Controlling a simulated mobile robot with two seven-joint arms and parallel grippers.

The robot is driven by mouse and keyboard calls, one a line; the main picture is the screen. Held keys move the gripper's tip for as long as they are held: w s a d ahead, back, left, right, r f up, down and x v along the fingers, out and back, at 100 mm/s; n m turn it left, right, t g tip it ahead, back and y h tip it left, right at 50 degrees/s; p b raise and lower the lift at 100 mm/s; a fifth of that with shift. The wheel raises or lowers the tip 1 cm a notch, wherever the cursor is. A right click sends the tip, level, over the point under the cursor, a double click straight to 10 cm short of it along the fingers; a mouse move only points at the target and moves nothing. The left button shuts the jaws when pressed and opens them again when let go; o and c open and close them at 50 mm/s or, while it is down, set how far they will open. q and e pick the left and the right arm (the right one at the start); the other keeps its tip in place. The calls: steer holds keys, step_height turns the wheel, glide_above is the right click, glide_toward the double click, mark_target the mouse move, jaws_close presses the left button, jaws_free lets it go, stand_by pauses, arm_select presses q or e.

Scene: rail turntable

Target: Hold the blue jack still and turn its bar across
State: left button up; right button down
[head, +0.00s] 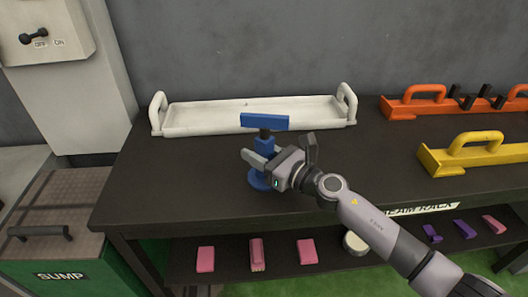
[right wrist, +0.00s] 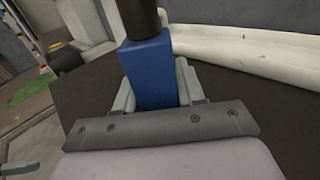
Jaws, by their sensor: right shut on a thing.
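The blue jack (head: 258,181) stands upright on the dark table, with a round base, a square body, a dark neck and a blue bar (head: 264,121) on top. The bar lies roughly left to right in the head view. My right gripper (head: 262,159) is shut on the jack's body below the neck. In the right wrist view, the blue body (right wrist: 148,75) sits between the two fingers, and the dark neck rises out of the frame. The bar is out of sight there. My left gripper is in neither view.
A white tray (head: 200,129) with two handles lies behind the jack. Orange (head: 405,107) and yellow (head: 430,160) handled holders stand at the right. Pink blocks lie on the shelf below. The table (head: 150,185) is clear left of the jack.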

stand_by(0.4)
steer(key=c, duration=0.6)
jaws_free()
steer(key=shift+d, duration=0.1)
